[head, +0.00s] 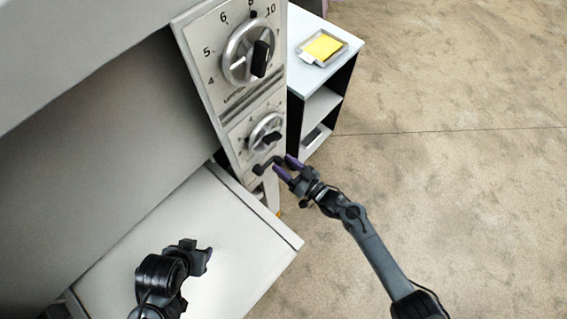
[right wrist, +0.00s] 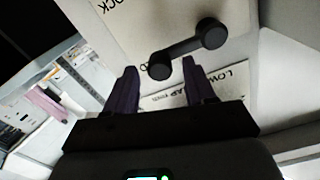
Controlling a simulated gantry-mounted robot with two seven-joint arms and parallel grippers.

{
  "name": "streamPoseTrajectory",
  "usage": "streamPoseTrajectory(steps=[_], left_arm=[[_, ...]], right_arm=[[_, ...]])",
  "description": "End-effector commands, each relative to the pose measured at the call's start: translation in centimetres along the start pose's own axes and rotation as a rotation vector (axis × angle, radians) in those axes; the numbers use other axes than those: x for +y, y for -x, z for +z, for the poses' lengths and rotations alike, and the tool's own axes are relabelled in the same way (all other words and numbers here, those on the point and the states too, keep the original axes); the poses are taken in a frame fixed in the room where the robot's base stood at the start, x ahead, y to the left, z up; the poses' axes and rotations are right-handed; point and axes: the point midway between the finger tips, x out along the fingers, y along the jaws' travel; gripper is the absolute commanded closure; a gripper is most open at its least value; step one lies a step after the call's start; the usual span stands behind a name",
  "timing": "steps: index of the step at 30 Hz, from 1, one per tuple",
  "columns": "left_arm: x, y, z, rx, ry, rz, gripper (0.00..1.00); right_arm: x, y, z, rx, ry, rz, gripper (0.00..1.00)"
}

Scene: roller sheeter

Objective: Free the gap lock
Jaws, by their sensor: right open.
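The gap lock is a small black crank lever (head: 266,165) low on the sheeter's control panel, below two dials. In the right wrist view the lever (right wrist: 188,48) is a dark bar with a round knob at each end, lying slantwise on a pale plate with partly visible lettering ending in "OCK". My right gripper (head: 283,166) is open beside the lever.
The upper dial (head: 250,52) has numbers and a black knob. A smaller dial (head: 266,133) sits just above the lever. The pale table (head: 230,215) juts out below the panel. A white cabinet (head: 318,103) behind holds a tray with a yellow slab (head: 323,46). Floor at right is clear.

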Motion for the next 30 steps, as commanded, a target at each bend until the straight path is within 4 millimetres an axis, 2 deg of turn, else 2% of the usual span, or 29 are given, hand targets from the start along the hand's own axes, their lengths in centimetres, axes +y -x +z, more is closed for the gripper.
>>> streamPoseTrajectory(steps=[5, 14, 24, 30], left_arm=[[-0.01, -0.06, 0.01, -0.001, 0.000, 0.000, 0.57], [-0.20, -0.10, 0.07, -0.002, -0.008, -0.006, 0.57], [-0.33, -0.12, 0.11, -0.003, -0.013, -0.011, 0.57], [-0.28, -0.12, 0.10, -0.003, -0.011, -0.009, 0.57]], right_arm=[[-0.05, -0.96, 0.00, 0.000, 0.000, -0.001, 0.46], [-0.05, -1.06, 0.00, 0.000, 0.001, 0.000, 0.46], [-0.04, -1.03, 0.01, 0.000, 0.001, 0.000, 0.98], [-0.04, -1.02, 0.01, 0.000, 0.001, 0.000, 1.00]])
